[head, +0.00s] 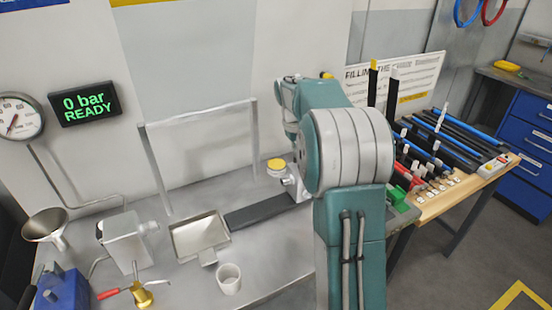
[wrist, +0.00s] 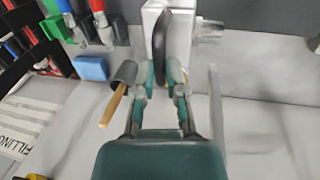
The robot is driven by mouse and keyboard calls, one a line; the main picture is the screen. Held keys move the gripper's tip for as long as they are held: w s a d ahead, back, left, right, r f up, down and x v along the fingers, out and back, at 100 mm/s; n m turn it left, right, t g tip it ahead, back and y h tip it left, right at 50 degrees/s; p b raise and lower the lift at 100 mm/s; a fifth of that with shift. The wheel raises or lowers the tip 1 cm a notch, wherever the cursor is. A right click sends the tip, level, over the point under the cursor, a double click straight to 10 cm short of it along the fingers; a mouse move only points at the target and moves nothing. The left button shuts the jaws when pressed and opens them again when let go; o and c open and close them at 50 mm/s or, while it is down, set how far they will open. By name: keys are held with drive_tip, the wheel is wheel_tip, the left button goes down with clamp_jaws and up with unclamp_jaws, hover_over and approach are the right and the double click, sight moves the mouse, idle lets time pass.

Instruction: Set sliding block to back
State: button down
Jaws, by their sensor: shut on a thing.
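The pale sliding block (wrist: 181,36) is at the top middle of the wrist view, with a silver cylinder on its right side and a black upright handle (wrist: 160,45) in front. My gripper (wrist: 162,73) has its two fingers on either side of the handle and is shut on it. In the head view, a dark rail (head: 262,212) runs along the metal bench, and a silver part with a yellow cap (head: 277,165) stands at its right end. My arm hides my gripper and most of the block there.
A metal frame (head: 200,115) stands behind the rail. A shallow tray (head: 200,237), a white cup (head: 229,278) and a silver box (head: 124,242) are to the left. A dark mallet-like tool (wrist: 122,76) and a blue block (wrist: 91,67) lie left of my fingers in the wrist view.

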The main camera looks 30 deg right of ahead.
drive_tip(key=shift+s+d+f, duration=0.15)
drive_tip(key=shift+d+f, duration=0.25)
drive_tip(key=shift+d, duration=0.3)
drive_tip(key=shift+a, duration=0.25)
drive_tip(key=c, duration=0.8)
unclamp_jaws()
drive_tip(key=shift+d, duration=0.2)
drive_tip(key=shift+o, duration=0.6)
drive_tip(key=shift+d, duration=0.3)
drive_tip(key=shift+a+r, duration=0.2)
drive_tip(key=shift+r, duration=0.05)
wheel_tip(320, 180, up, 11)
drive_tip(key=a, duration=0.2)
drive_tip(key=shift+w+r, duration=0.15)
drive_tip(key=shift+w, duration=0.1)
